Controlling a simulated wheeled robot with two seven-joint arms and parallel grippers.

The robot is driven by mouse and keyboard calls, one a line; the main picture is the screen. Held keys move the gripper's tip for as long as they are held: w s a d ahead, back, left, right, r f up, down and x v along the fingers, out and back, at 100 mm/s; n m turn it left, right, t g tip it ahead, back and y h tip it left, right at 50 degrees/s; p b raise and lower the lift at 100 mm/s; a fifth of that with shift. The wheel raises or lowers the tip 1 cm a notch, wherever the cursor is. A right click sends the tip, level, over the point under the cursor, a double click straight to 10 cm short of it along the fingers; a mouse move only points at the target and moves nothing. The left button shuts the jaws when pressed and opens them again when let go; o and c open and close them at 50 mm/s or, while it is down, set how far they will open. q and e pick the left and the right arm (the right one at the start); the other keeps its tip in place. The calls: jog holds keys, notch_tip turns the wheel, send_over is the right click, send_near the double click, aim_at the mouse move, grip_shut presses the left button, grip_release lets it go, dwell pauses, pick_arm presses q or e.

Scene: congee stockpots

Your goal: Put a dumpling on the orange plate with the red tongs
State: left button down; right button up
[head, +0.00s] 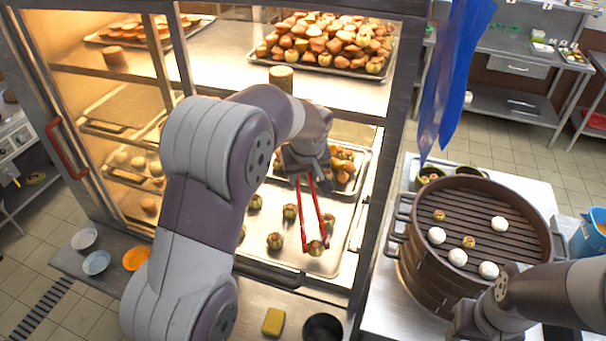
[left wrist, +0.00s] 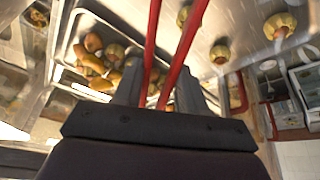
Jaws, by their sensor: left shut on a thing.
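My left gripper (head: 307,168) is shut on the red tongs (head: 303,225), inside the open front of the cabinet. The tongs point down, and their tips are at a dumpling (head: 316,249) near the tray's front edge; I cannot tell whether they grip it. In the left wrist view the tongs (left wrist: 186,49) run up between the fingers (left wrist: 160,92), and their tips are out of frame. Other dumplings (head: 290,212) stand on the same metal tray (head: 336,226). The orange plate (head: 136,258) lies on the counter at the left, partly behind my left arm. My right gripper (head: 466,322) is at the lower right, fingers hidden.
Two small bowls (head: 96,263) (head: 84,238) sit left of the orange plate. A yellow sponge (head: 273,321) and a dark bowl (head: 322,328) are on the front counter. A steamer (head: 470,220) with buns stands at the right. Cabinet posts (head: 386,150) flank the opening.

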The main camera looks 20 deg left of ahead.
pick_arm(q)
notch_tip(320, 180, up, 10)
jog(key=p, duration=0.6)
jog(key=shift+r+p, duration=0.25)
jog(key=shift+p, duration=0.1)
jog(key=shift+s+f, duration=0.1)
jog(key=shift+f, duration=0.05)
